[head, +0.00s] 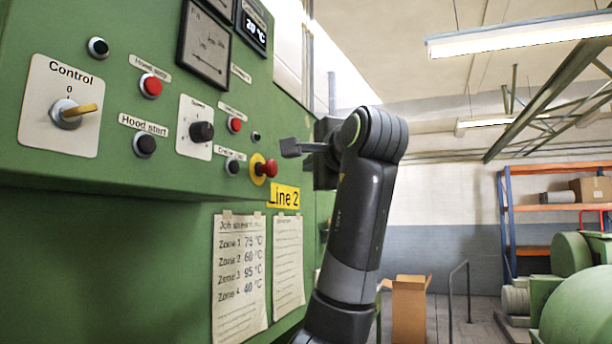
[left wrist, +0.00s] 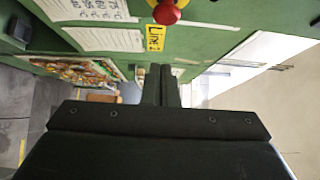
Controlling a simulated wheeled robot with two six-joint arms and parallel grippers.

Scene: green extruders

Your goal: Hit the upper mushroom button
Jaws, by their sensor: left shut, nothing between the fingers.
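A red mushroom button (head: 270,168) on a yellow round base sits low on the right of the green control panel, above the yellow "Line 2" label. It also shows at the top edge of the left wrist view (left wrist: 166,14), where the picture appears upside down. My left gripper (head: 289,148) is shut and empty. In the head view its tip is just above and to the right of the button, apart from it. The shut fingers also show in the left wrist view (left wrist: 161,75). No second mushroom button can be made out. My right gripper is not in view.
The panel carries small red buttons (head: 151,86), a black knob (head: 202,131) and a yellow-handled Control switch (head: 72,114). Paper sheets (head: 240,275) hang below. A cardboard box (head: 409,305) stands on the floor behind my arm. Shelves (head: 508,225) and green machines are at the right.

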